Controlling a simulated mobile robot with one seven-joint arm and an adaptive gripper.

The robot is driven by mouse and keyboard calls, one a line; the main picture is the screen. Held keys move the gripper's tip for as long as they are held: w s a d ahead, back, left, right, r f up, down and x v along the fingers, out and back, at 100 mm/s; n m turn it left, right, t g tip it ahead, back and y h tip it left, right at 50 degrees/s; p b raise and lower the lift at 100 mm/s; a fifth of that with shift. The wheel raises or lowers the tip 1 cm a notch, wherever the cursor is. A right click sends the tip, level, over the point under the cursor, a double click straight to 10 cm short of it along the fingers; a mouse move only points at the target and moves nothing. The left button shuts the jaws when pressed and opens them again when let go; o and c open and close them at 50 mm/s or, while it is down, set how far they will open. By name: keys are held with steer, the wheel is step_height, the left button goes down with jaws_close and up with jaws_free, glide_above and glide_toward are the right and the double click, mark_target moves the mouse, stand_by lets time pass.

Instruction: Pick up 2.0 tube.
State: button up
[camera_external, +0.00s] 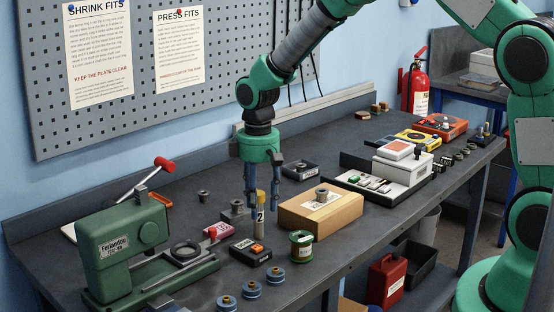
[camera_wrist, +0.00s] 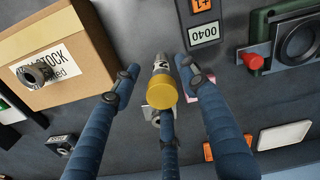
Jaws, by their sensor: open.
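The 2.0 tube (camera_external: 259,229) is a slim upright cylinder with a yellow top and a label whose visible digit is 2. It stands on the dark bench left of the cardboard box. In the wrist view the tube (camera_wrist: 161,88) shows its round yellow end toward the camera. My gripper (camera_external: 261,205) points straight down over the tube, its fingers around the tube's upper part. In the wrist view my gripper (camera_wrist: 160,76) has three blue fingers spread around the tube, open. Whether any finger touches it I cannot tell.
A cardboard box (camera_external: 333,216) with a grey ring on top stands close right. A green-wrapped spool (camera_external: 301,247) and a black meter with an orange button (camera_external: 250,252) stand in front. A green press (camera_external: 122,250) is at left. Several blue-grey rings lie near the front edge.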

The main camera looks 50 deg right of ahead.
mark_target(259, 220)
steer(key=shift+f, duration=0.15)
steer(key=shift+a+f+b, duration=0.1)
steer(key=shift+f+b, duration=0.4)
steer(key=shift+f, duration=2.05)
jaws_close()
